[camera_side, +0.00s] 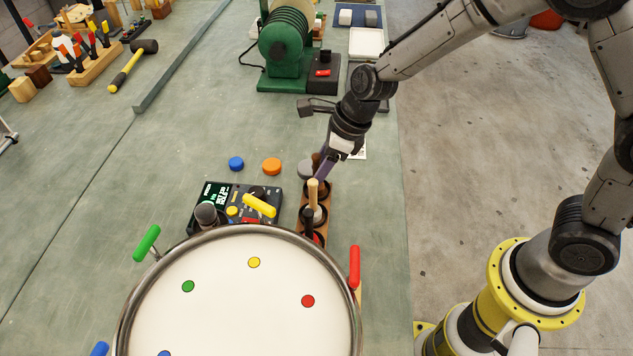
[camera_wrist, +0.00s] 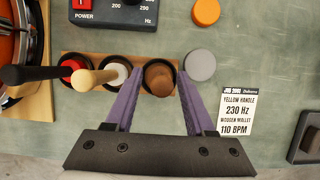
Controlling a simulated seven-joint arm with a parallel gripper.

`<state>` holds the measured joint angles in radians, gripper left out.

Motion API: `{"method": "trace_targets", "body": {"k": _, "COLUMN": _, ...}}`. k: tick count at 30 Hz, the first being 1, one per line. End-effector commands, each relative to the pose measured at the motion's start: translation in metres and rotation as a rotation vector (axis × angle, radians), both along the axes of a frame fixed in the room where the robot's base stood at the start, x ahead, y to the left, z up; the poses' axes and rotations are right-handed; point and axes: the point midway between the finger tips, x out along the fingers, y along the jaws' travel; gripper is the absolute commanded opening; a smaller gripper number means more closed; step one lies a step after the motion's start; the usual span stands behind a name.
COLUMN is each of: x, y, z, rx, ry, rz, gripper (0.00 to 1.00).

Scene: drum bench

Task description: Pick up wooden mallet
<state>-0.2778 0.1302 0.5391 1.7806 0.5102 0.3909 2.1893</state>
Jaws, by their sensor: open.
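The mallet rack (camera_wrist: 100,61) is a wooden strip holding three mallets. The brown, all-wood-looking mallet (camera_wrist: 156,72) stands upright in its right-hand place in the wrist view. My gripper (camera_wrist: 159,79) is open, with its purple fingers on either side of this mallet; I cannot tell if they touch it. Beside it stand a pale-handled mallet with a white head (camera_wrist: 113,75) and a black-handled mallet with a red head (camera_wrist: 72,70). In the side view my gripper (camera_side: 322,166) reaches down at the rack's far end and partly hides the brown mallet (camera_side: 316,159).
A large drum (camera_side: 235,300) with coloured handles stands at the front. A control box (camera_side: 212,192) with a yellow lever lies left of the rack. Blue (camera_side: 236,163), orange (camera_side: 271,166) and grey (camera_wrist: 200,64) discs lie nearby. A printed card (camera_wrist: 237,112) names the wooden mallet.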

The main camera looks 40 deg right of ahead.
Motion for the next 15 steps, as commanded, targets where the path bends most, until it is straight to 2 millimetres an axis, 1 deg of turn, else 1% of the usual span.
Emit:
{"method": "trace_targets", "body": {"k": 1, "x": 0.0012, "y": 0.0016, "z": -0.0050, "rx": 0.000, "ry": 0.002, "rz": -0.001, "gripper": 0.55}}
{"method": "trace_targets", "body": {"k": 3, "x": 0.0027, "y": 0.0027, "z": -0.0087, "rx": 0.000, "ry": 0.000, "rz": 0.000, "gripper": 0.55}}
{"method": "trace_targets", "body": {"k": 10, "x": 0.0032, "y": 0.0031, "z": -0.0101, "rx": 0.000, "ry": -0.001, "rz": 0.000, "gripper": 0.55}}
{"method": "trace_targets", "body": {"k": 11, "x": 0.0032, "y": 0.0031, "z": -0.0100, "rx": 0.000, "ry": -0.001, "rz": 0.000, "gripper": 0.53}}
{"method": "trace_targets", "body": {"k": 15, "x": 0.0031, "y": 0.0030, "z": -0.0098, "rx": 0.000, "ry": -0.001, "rz": 0.000, "gripper": 0.28}}
